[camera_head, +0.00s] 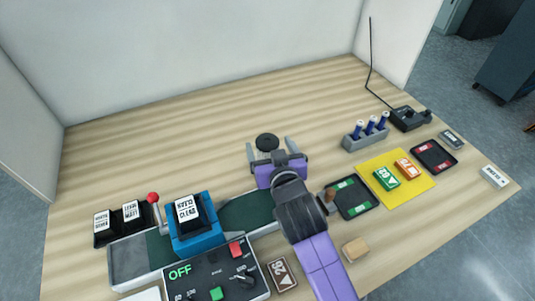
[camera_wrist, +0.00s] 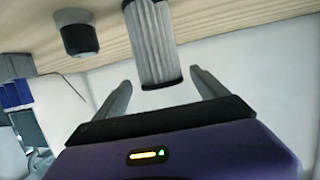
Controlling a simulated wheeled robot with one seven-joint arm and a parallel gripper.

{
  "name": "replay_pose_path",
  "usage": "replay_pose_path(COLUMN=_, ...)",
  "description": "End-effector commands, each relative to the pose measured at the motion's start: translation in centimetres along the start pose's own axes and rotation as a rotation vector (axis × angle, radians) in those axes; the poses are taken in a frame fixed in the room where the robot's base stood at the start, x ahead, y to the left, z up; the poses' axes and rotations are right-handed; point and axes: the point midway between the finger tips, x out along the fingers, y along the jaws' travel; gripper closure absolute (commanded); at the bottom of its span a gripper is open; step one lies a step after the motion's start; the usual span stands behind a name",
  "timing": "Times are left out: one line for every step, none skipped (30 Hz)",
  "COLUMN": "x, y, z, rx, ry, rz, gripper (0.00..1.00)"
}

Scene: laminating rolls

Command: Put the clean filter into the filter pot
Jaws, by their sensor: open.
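My gripper (camera_head: 271,149) is open and points away over the table toward the back wall. In the wrist view, a grey pleated cylinder (camera_wrist: 155,45), which looks like the filter, stands between its spread fingers (camera_wrist: 162,82). Gaps show on both sides, so it is not held. A dark cup-like cylinder with a pale rim (camera_wrist: 78,36) stands apart to its left; it may be the filter pot. In the head view, a dark round top (camera_head: 267,142) shows between the fingers. I cannot tell which of the two it is.
A blue machine (camera_head: 192,238) on a green belt and a control panel reading OFF (camera_head: 210,275) are at front left. A grey holder with blue markers (camera_head: 365,138), a yellow mat (camera_head: 415,187) and dark trays are at right. The back of the table is clear.

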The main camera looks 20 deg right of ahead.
Motion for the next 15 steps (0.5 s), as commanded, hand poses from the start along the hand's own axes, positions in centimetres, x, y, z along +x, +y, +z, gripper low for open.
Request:
replay_pose_path(x=0.4, y=0.0, z=-0.1, rx=-0.002, ry=0.0, rz=0.0, gripper=0.17)
replay_pose_path(x=0.7, y=0.0, z=-0.1, rx=-0.002, ry=0.0, rz=0.001, gripper=0.17)
replay_pose_path(x=1.1, y=0.1, z=0.0, rx=-0.003, ry=-0.001, rz=0.002, gripper=0.17)
replay_pose_path(x=1.5, y=0.1, z=0.1, rx=-0.003, ry=-0.002, rz=0.002, gripper=0.17)
replay_pose_path(x=1.9, y=0.0, z=0.1, rx=-0.003, ry=-0.001, rz=0.001, gripper=0.17)
replay_pose_path(x=2.5, y=0.0, z=0.2, rx=-0.004, ry=-0.001, rz=0.001, gripper=0.17)
replay_pose_path(x=2.9, y=0.0, z=0.3, rx=-0.003, ry=-0.002, rz=0.001, gripper=0.17)
replay_pose_path(x=3.2, y=0.0, z=0.4, rx=-0.004, ry=-0.001, rz=0.001, gripper=0.17)
replay_pose_path(x=3.8, y=-0.1, z=0.4, rx=-0.004, ry=0.0, rz=0.0, gripper=0.17)
replay_pose_path(x=4.2, y=-0.1, z=0.4, rx=-0.005, ry=0.001, rz=0.0, gripper=0.17)
replay_pose_path(x=4.5, y=-0.1, z=0.4, rx=-0.004, ry=0.001, rz=0.0, gripper=0.17)
replay_pose_path(x=4.8, y=-0.1, z=0.4, rx=-0.003, ry=0.0, rz=-0.001, gripper=0.17)
replay_pose_path(x=5.0, y=-0.2, z=0.5, rx=-0.003, ry=0.0, rz=-0.001, gripper=0.17)
replay_pose_path(x=5.1, y=-0.2, z=0.5, rx=-0.003, ry=-0.001, rz=-0.001, gripper=0.17)
replay_pose_path(x=5.2, y=-0.2, z=0.6, rx=-0.002, ry=-0.001, rz=-0.001, gripper=0.17)
